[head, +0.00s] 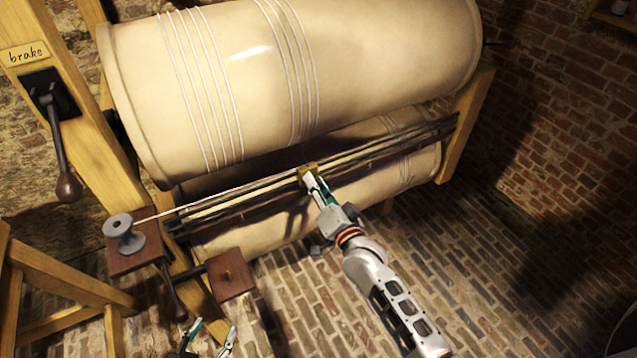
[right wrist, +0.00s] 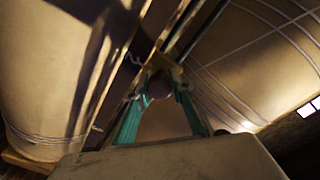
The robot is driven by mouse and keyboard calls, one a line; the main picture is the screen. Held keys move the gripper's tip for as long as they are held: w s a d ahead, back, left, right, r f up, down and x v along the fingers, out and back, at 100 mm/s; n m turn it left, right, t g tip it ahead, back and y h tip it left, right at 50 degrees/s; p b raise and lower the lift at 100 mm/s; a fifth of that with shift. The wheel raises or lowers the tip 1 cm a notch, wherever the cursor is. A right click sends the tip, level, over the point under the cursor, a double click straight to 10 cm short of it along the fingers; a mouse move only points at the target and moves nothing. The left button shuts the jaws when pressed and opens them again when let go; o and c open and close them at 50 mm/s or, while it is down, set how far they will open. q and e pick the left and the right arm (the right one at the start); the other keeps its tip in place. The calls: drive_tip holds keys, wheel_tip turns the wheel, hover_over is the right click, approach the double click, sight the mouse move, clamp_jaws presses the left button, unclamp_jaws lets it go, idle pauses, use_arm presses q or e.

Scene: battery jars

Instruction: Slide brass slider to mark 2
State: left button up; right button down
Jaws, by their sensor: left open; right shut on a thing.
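The brass slider (head: 308,169) sits on the dark rails (head: 240,190) in front of the large cream drum, near the middle of their length. My right gripper (head: 314,182) is shut on the slider from the front. In the right wrist view, the teal fingers (right wrist: 159,88) close around a dark round knob on the slider (right wrist: 166,66). My left gripper (head: 208,338) is open and empty at the bottom edge, below the small wooden blocks and apart from the rails. Mark numbers on the rails cannot be read.
A cream drum wound with cords (head: 370,60) fills the top, with another below. A brake lever (head: 60,150) is at the left. A grey spool (head: 124,230) stands on a wooden block, with a cord running towards the slider. Brick floor (head: 440,260) is open at the right.

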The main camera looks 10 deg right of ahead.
drive_tip(key=shift+f, duration=0.15)
drive_tip(key=c, duration=2)
unclamp_jaws()
drive_tip(key=shift+s, duration=0.1)
drive_tip(key=v, duration=1.2)
drive_tip(key=s+d+f+n+g, duration=0.2)
drive_tip(key=s+f+n, duration=0.1)
drive_tip(key=s+f, duration=0.2)
drive_tip(key=s+d+f+n+g+h, duration=0.1)
drive_tip(key=s+d+f+n+g, duration=0.1)
drive_tip(key=s+f, duration=0.3)
drive_tip(key=s+d+f+n+g+h, duration=0.1)
drive_tip(key=s+d+f+n+g, duration=0.1)
drive_tip(key=s+d+f+n, duration=0.2)
drive_tip(key=shift+s+d+f+n+g, duration=0.15)
drive_tip(key=shift+s+f+n, duration=0.15)
drive_tip(key=shift+s, duration=0.5)
drive_tip(key=shift+s+f+n+g, duration=0.2)
drive_tip(key=shift+s+f, duration=0.1)
drive_tip(key=shift+s, duration=0.5)
